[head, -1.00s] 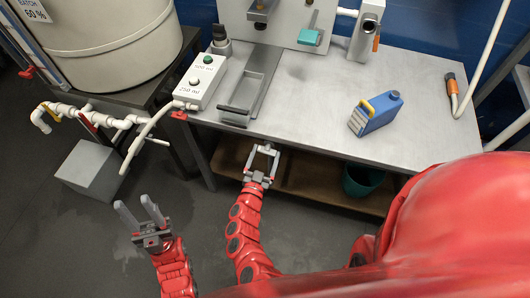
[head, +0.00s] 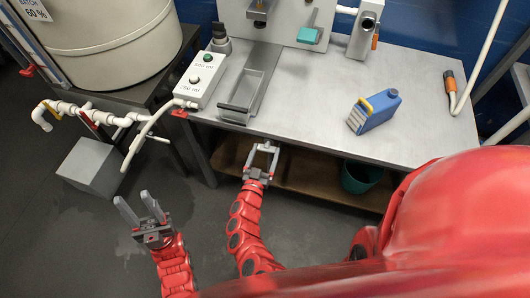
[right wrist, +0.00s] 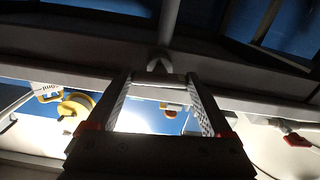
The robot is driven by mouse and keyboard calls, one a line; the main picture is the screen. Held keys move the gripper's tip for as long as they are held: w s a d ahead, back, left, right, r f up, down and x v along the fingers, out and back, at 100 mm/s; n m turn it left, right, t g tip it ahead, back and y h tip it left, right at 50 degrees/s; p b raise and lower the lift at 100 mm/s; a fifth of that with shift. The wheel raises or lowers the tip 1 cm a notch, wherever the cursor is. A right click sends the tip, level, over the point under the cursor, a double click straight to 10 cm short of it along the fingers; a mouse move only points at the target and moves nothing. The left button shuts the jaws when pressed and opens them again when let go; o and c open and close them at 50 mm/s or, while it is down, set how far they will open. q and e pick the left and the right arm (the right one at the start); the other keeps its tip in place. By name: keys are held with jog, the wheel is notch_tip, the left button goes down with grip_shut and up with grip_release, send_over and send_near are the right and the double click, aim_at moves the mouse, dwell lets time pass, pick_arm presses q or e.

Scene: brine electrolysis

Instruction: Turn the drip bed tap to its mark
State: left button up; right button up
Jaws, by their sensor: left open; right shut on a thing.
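Several taps show, and I cannot tell which is the drip bed tap. On the white pipes (head: 108,118) at the left are a yellow handle (head: 50,107) and a red handle (head: 88,121). Another red handle (head: 180,114) is at the bench's front left corner. My left gripper (head: 137,203) is open and empty over the floor, apart from the pipes. My right gripper (head: 263,152) is just in front of the bench edge, shut on a small grey thing whose kind I cannot tell. In the right wrist view a grey bar (right wrist: 160,77) spans between its fingers.
A grey block (head: 92,168) is on the floor below the pipes. The floor around my left gripper is clear.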

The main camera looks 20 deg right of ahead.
jog(key=o, duration=1.1)
jog(key=shift+f, duration=0.1)
jog(key=shift+o, duration=0.2)
jog(key=b+v, duration=0.1)
jog(key=v, duration=1.6)
jog(key=shift+a+b, duration=0.2)
jog(key=shift+b, duration=0.1)
jog(key=shift+s, duration=0.15)
